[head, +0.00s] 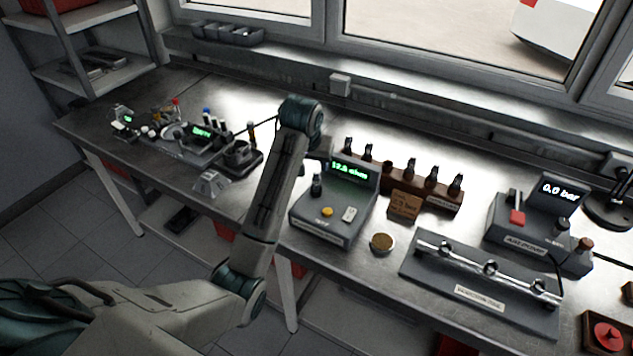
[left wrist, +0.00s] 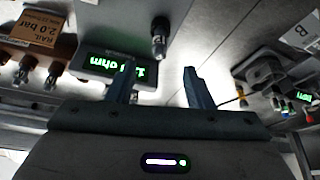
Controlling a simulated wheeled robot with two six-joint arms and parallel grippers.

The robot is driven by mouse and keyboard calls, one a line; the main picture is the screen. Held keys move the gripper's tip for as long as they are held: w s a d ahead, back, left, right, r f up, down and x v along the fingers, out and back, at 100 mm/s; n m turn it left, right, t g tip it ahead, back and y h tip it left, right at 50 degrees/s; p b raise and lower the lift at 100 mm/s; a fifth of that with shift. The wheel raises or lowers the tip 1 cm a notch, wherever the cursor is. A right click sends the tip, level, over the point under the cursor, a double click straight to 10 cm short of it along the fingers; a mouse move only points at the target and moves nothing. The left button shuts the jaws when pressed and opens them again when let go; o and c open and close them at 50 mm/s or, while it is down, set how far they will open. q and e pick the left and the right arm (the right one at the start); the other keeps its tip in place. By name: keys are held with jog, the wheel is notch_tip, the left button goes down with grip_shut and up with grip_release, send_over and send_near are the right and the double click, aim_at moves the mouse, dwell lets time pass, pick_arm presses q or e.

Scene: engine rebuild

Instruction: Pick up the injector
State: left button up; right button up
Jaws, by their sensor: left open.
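A dark injector (head: 316,185) stands upright on the grey tester (head: 325,222), whose green display reads about 12 ohm. In the left wrist view the injector (left wrist: 158,38) shows just beyond the gap between my fingertips. My left gripper (left wrist: 160,66) is open and empty, with the display seen upside down behind one finger. In the head view my left arm reaches over the bench and largely hides the gripper beside the tester. More injectors (head: 410,167) stand in a brown rack (head: 430,197) behind and right of the tester. My right gripper is not in view.
A "2.0 bar" rail card (head: 404,205) stands by the rack. A round brass-coloured dish (head: 382,243) sits right of the tester. A rail fixture (head: 480,285) and an air pump (head: 520,235) are further right. Cluttered trays (head: 190,145) lie left.

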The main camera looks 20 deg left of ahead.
aim_at(316, 175)
pick_arm(q)
jog(key=p+x, duration=0.1)
jog(key=x, duration=0.4)
jog(key=shift+a+r+p, duration=0.1)
jog(key=shift+p, duration=0.3)
jog(key=shift+w+f+p, duration=0.35)
jog(key=shift+f+p, duration=0.1)
jog(key=shift+p, duration=0.05)
jog(key=p+x, duration=0.2)
jog(key=x, duration=0.1)
jog(key=shift+w+f, duration=0.1)
jog(key=shift+f, duration=0.1)
jog(key=shift+w+f, duration=0.2)
jog(key=shift+f, duration=0.35)
grip_shut()
